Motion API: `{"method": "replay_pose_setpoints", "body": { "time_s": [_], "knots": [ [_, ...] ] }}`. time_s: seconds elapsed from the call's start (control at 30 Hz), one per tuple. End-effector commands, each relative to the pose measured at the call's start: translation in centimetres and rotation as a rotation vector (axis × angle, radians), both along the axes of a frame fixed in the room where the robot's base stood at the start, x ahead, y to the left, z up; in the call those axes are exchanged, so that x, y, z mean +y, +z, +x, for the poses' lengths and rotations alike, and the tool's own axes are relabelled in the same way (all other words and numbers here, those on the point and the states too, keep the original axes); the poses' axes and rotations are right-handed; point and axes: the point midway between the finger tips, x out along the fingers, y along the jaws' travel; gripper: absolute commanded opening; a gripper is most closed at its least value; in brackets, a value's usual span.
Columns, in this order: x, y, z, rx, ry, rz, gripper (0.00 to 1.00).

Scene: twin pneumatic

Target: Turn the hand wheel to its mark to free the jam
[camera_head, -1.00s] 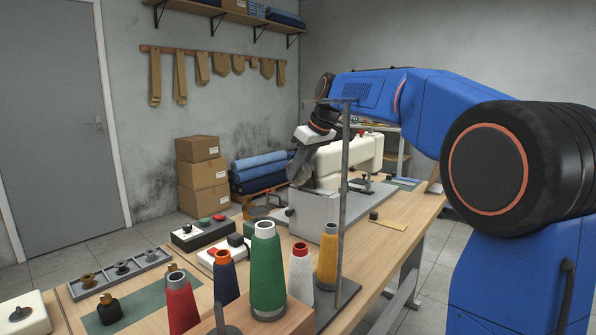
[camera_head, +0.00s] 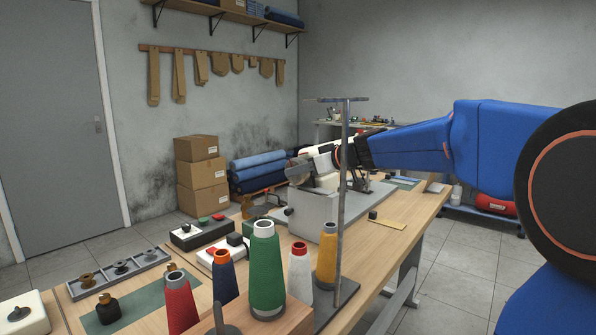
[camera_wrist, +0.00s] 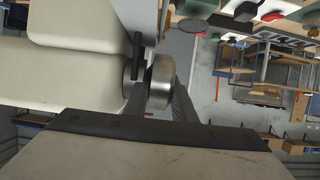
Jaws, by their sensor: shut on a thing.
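The hand wheel (camera_wrist: 160,82), a shiny metal wheel, sits at the end of the cream sewing machine (camera_wrist: 65,90) in the wrist view. My gripper (camera_wrist: 158,100) is shut on the wheel, with a dark finger on either side of it. In the head view my gripper (camera_head: 299,171) is at the machine's near end, reaching in from the right with the arm almost level. There the grey fingers and wheel blend together. The cream machine (camera_head: 326,183) is partly hidden behind my gripper and arm. I cannot make out the mark on the wheel.
A grey thread stand (camera_head: 344,200) rises in front of the machine. Cones of thread, including a green one (camera_head: 266,270), stand nearer. A control box with red and green buttons (camera_head: 202,232) lies left of the machine. Cardboard boxes (camera_head: 202,175) stand behind.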

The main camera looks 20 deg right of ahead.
Motion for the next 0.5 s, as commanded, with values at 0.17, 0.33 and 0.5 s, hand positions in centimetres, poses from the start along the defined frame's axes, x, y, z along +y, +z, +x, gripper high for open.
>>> {"method": "replay_pose_setpoints", "body": {
  "time_s": [0.17,0.33,0.5],
  "knots": [
    [-0.2,-0.24,-0.08,-0.081,-0.004,0.064,0.01],
    [-0.19,-0.29,-0.09,-0.16,-0.003,0.12,0.01],
    [-0.16,-0.39,-0.1,-0.228,-0.001,0.17,0.01]
  ]
}}
